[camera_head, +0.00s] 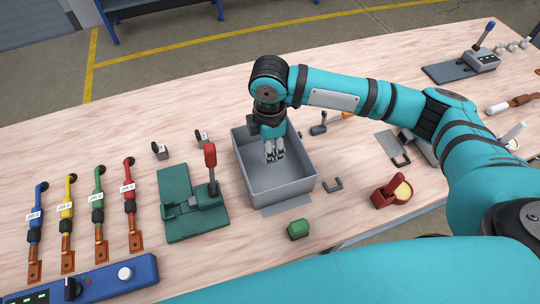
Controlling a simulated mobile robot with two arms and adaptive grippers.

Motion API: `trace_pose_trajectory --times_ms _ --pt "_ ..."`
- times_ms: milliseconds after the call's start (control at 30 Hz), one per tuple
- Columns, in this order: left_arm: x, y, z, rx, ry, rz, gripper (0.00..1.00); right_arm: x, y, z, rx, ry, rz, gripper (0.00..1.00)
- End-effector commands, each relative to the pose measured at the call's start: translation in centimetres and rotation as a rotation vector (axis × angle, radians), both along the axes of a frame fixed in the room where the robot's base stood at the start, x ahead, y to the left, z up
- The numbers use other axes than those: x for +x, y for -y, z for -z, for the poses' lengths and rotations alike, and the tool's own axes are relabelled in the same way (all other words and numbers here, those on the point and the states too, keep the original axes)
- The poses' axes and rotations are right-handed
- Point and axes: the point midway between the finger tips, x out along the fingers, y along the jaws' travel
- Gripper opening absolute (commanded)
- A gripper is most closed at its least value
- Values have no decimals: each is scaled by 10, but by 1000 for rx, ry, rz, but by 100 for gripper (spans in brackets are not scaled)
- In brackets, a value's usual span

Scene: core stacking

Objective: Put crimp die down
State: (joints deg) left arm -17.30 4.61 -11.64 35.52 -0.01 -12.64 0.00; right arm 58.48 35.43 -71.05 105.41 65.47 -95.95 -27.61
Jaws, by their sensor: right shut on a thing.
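My right gripper (274,155) points down inside the open grey bin (299,190) at the middle of the table. It is shut on the crimp die, a small grey piece that is mostly hidden between the fingers. The fingertips are below the bin's rim level in the picture; I cannot tell whether the piece touches the bin floor. A green press (178,220) with a red-handled lever (211,165) stands just left of the bin. My left gripper is not in view.
Several coloured cables (99,205) lie at the left, behind a blue control box (110,283). Two small black-and-grey parts (160,151) sit behind the press. A green block (298,229) and a red holder (391,192) lie in front. A grey lever device (480,60) stands far right.

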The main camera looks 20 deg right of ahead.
Motion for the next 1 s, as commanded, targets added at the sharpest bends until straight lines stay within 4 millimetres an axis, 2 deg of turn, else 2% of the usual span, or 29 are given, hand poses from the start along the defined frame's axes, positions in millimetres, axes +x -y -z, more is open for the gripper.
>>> trace_pose_trajectory --times_ms 100,233,667,700,833,1000 --pt "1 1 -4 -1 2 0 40 -1 0 21 -2 -5 1 0" --pt "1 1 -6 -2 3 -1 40 0 0 36 -1 -1 1 0" --pt "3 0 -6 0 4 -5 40 0 0 44 -1 -1 1 0" --pt "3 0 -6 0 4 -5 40 0 0 44 -1 0 1 30" --pt "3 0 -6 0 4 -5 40 -1 0 44 -2 -1 1 47" --pt "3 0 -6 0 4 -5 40 0 0 44 -1 -1 1 49"
